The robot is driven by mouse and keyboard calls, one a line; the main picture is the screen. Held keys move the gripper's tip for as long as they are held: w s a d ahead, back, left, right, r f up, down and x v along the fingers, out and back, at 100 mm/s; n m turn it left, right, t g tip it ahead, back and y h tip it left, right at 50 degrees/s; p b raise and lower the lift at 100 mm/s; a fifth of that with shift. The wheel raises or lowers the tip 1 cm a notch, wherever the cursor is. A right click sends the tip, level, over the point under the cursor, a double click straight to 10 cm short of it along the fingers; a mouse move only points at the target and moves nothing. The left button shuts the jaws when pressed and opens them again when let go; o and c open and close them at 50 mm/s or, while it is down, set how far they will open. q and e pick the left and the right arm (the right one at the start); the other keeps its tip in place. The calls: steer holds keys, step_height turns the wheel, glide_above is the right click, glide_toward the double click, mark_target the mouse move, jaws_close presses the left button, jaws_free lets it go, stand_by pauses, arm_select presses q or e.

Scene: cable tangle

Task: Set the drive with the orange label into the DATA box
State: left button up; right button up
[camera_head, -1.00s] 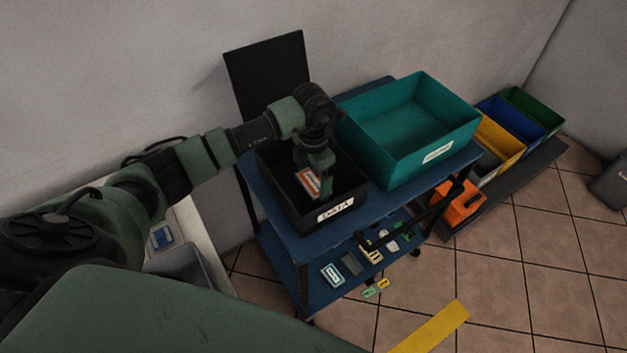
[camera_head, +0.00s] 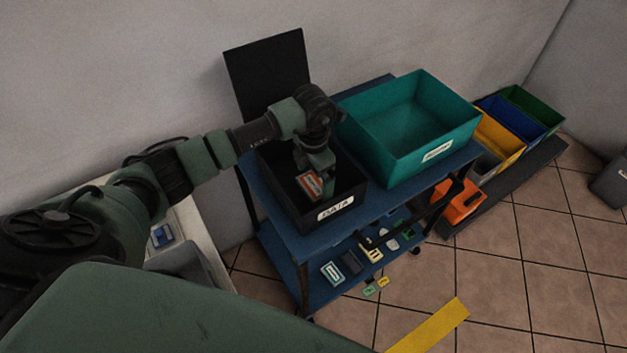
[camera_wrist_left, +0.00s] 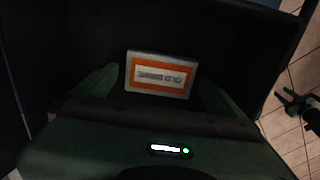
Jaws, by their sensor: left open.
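The drive with the orange label (camera_head: 309,185) is inside the black DATA box (camera_head: 352,197), which stands on the upper shelf of a blue cart. My left gripper (camera_head: 315,176) reaches down into the box at the drive. In the left wrist view, the drive (camera_wrist_left: 160,76) shows its orange-bordered white label between the two green fingers of my left gripper (camera_wrist_left: 160,90). The fingers are spread, with a gap visible on each side of the drive. The dark box interior hides whether the drive touches the floor.
A teal box (camera_head: 402,150) stands right beside the DATA box. A dark upright panel (camera_head: 268,72) is behind. Several small devices lie on the lower shelf (camera_head: 322,292). Coloured bins (camera_head: 497,142) and an orange container (camera_head: 460,203) are on the right.

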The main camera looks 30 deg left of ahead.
mark_target(313, 185)
arm_select(q)
step_height(313, 185, up, 11)
steer(key=b, duration=0.2)
steer(key=shift+f, duration=0.15)
steer(key=shift+s+f, duration=0.1)
stand_by(0.3)
